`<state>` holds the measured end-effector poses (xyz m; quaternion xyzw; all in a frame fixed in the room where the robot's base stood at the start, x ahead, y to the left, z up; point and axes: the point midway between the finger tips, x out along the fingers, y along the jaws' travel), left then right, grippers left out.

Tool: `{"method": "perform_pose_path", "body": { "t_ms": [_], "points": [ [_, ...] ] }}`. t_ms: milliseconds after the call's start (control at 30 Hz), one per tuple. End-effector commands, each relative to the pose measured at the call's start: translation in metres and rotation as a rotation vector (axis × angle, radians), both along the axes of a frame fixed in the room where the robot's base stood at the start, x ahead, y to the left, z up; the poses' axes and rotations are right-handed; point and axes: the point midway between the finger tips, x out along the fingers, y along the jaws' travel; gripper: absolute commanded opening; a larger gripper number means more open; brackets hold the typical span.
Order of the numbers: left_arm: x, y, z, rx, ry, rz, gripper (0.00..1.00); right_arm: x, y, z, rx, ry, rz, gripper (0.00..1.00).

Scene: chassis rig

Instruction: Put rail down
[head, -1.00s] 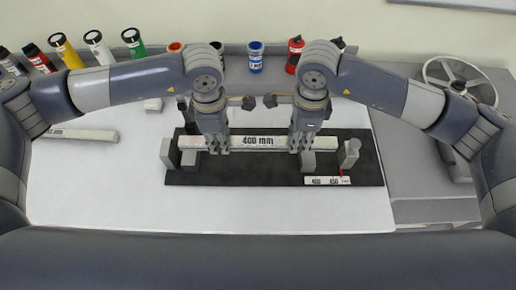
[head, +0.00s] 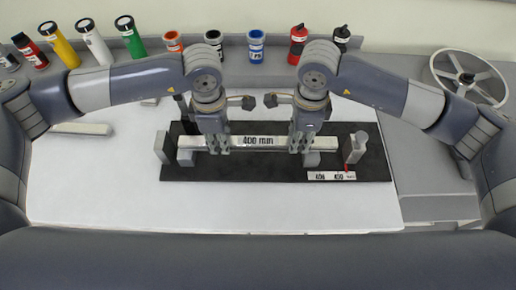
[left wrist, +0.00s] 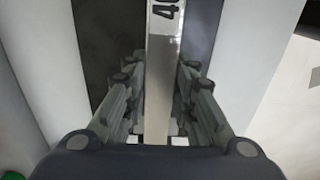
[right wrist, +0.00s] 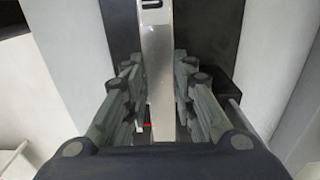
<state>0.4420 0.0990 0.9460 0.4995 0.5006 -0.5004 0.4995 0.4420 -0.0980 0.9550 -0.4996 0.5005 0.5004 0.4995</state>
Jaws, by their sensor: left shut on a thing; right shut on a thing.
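The pale rail marked "400 mm" (head: 258,141) lies level across the dark rig base (head: 225,172) in the head view. My left gripper (head: 218,148) is shut on the rail left of its label. My right gripper (head: 301,147) is shut on it right of the label. In the left wrist view the rail (left wrist: 158,90) runs between the left fingers. In the right wrist view the rail (right wrist: 157,70) runs between the right fingers. Grey supports show under or beside the rail; whether it touches them I cannot tell.
An upright grey post (head: 355,147) stands at the base's right end, near a small scale plate (head: 331,176). Another pale bar (head: 82,128) lies on the white table (head: 100,185) at left. Several coloured bottles and cups line the back. A handwheel (head: 468,77) is at right.

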Motion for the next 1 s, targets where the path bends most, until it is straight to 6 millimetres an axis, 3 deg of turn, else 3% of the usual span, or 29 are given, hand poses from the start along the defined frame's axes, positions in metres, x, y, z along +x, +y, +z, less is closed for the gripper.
{"method": "perform_pose_path", "body": {
  "t_ms": [100,133,200,633,1000],
  "points": [
    [0.0,0.0,-0.01,-0.001,0.0,-0.001,0.0,0.0,0.0,-0.01,0.002,-0.001,0.0,0.0],
    [0.0,0.0,-0.006,-0.001,0.0,-0.001,0.31,0.0,0.0,-0.006,0.001,-0.001,0.0,0.31],
    [0.0,0.0,-0.006,-0.001,0.0,-0.001,0.45,0.0,0.0,-0.006,0.001,0.0,0.0,0.45],
    [0.001,-0.001,0.003,-0.002,-0.001,0.0,0.45,0.0,0.0,-0.006,0.0,0.0,0.0,0.45],
    [0.001,-0.001,0.076,-0.002,-0.004,0.0,0.45,0.0,0.0,-0.006,0.0,0.0,0.0,0.45]
  ]
}}
